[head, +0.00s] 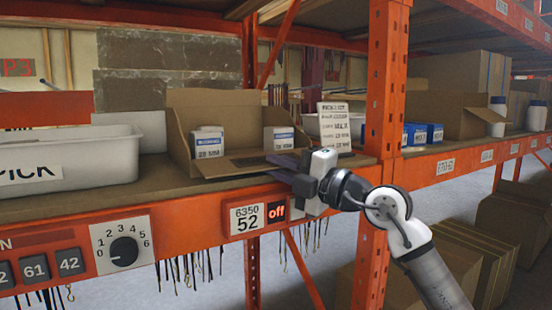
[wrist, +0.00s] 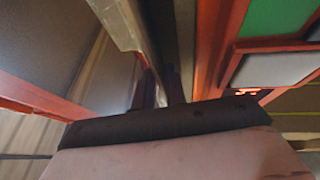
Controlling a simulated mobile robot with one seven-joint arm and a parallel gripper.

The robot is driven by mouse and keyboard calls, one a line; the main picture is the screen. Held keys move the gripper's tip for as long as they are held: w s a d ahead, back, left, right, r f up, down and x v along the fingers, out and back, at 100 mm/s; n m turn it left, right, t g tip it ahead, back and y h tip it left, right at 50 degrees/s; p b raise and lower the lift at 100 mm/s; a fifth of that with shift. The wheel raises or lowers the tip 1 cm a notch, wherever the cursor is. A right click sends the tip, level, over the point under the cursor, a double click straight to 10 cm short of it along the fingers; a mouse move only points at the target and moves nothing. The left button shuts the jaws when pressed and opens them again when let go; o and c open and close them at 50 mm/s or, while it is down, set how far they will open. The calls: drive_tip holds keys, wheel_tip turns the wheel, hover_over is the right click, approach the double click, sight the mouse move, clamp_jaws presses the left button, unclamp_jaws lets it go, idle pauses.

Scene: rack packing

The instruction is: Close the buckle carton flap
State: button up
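An open brown carton (head: 222,108) stands on the shelf, its tall back panel upright; I take it for the buckle carton, though no readable label confirms this. Two small white-and-blue boxes (head: 207,143) (head: 279,139) show inside it. A low cardboard edge or flap (head: 243,163) lies along its front right. My gripper (head: 282,167) is at the carton's front right corner, its dark fingers pointing left over that edge. In the wrist view the two fingers (wrist: 158,88) stand apart with a narrow gap. A pale cardboard edge (wrist: 122,24) runs toward them; I cannot tell whether it touches.
A white bin (head: 70,165) stands left of the carton. A printed card (head: 334,126) stands behind my gripper. An orange upright (head: 386,80) rises close to the right. The orange shelf beam (head: 190,226) runs below, with a dial (head: 123,251) and hanging hooks (head: 190,275).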

drive_tip(key=shift+w+a, duration=0.2)
drive_tip(key=shift+a, duration=0.15)
drive_tip(key=shift+c, duration=0.3)
clamp_jaws()
idle(1.0)
drive_tip(key=shift+s+r, duration=0.1)
